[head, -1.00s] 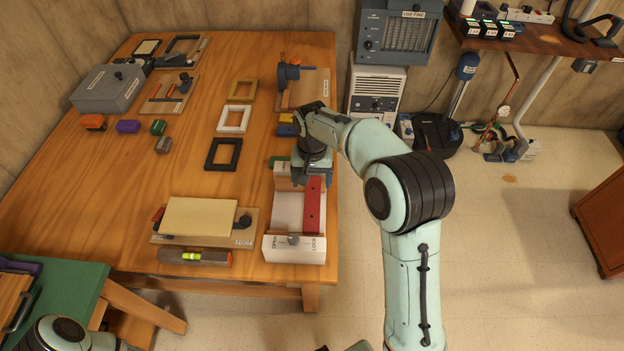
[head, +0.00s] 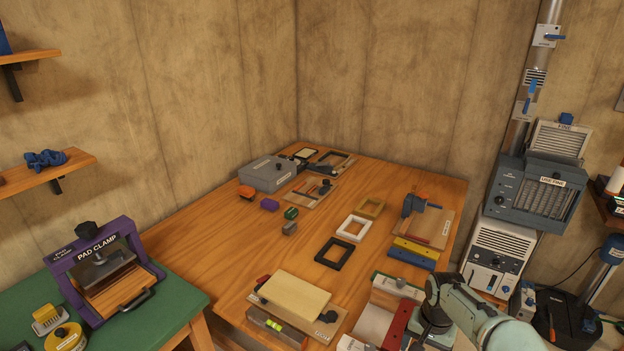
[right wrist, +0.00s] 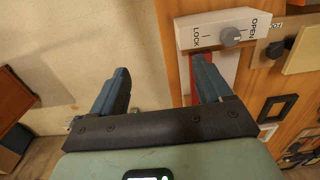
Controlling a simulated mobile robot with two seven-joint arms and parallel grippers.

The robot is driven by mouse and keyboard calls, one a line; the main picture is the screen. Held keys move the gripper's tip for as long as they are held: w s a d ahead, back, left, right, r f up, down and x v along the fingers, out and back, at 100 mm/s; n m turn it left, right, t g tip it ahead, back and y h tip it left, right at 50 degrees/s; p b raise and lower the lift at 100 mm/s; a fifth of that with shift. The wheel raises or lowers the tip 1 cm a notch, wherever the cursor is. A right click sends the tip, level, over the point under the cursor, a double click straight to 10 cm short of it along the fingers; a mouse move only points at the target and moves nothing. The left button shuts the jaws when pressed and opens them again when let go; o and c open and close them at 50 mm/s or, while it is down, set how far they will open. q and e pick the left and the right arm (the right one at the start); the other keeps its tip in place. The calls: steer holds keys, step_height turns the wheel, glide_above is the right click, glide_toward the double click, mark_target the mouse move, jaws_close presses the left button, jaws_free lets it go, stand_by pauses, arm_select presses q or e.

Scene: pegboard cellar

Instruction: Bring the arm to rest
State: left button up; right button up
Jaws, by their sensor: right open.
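My right gripper shows in the right wrist view (right wrist: 162,88) with its two dark fingers wide apart and nothing between them. One finger overlaps the red bar (right wrist: 188,78) in that picture; I cannot tell whether they touch. The white fixture marked OPEN and LOCK (right wrist: 205,27) with its grey knob (right wrist: 230,37) lies beyond the fingers. In the head view my right arm comes in at the bottom right, by the red bar (head: 398,322) and the fixture (head: 372,325); its fingertips are hidden or cut off there. My left gripper is in neither view.
The wooden table (head: 225,250) holds a cream board (head: 293,298), a black frame (head: 333,253), a white frame (head: 352,228) and a grey box (head: 268,174). A purple pad clamp (head: 100,262) stands on a green bench (head: 170,310) at left. Open floor (right wrist: 60,75) shows beside the table.

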steer(key=s+a+f+n+y, duration=0.1)
steer(key=s+a+f, duration=0.15)
steer(key=f, duration=0.45)
steer(key=s+a+f, duration=0.1)
steer(key=s+f, duration=0.2)
steer(key=f, duration=0.5)
steer(key=s+a+f+n+y, duration=0.1)
steer(key=s+f, duration=0.2)
steer(key=f, duration=0.4)
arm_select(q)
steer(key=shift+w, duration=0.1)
arm_select(e)
steer(key=s+a+f, duration=0.3)
steer(key=s, duration=0.3)
steer(key=s+a+f+y, duration=0.1)
steer(key=s+a+f, duration=0.2)
steer(key=s, duration=0.4)
steer(key=s+a+f, duration=0.3)
steer(key=s, duration=0.4)
steer(key=shift+s+f+g+y, duration=0.15)
steer(key=shift+f+g+y, duration=0.2)
steer(key=shift+g+y, duration=0.05)
steer(key=shift+d, duration=0.1)
